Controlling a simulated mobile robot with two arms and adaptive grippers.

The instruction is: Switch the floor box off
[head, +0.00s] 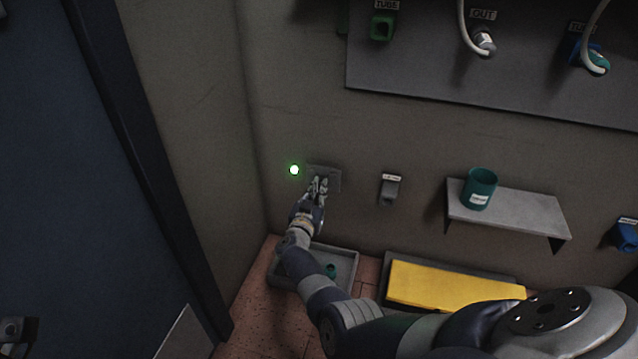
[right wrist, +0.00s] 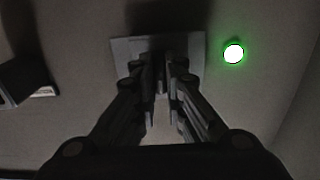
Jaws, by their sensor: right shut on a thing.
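A grey wall plate (head: 331,172) sits low on the wall near the corner, with a lit green lamp (head: 294,170) just left of it. My right gripper (head: 319,182) is in front of the plate, its fingers close together. In the right wrist view the gripper (right wrist: 160,85) covers the middle of the plate (right wrist: 125,48), and the lamp (right wrist: 233,53) glows to the right. It is shut on a small part at the plate, mostly hidden by the fingers. A dark piece at the lower left, probably my left gripper (head: 15,330), shows too little to tell its state.
A yellow-topped floor unit (head: 450,288) lies below the wall. A grey tray (head: 345,262) holding a small teal thing is under my right arm. A shelf (head: 510,212) bears a teal cup (head: 479,188). A small grey holder (head: 389,190) is right of the plate.

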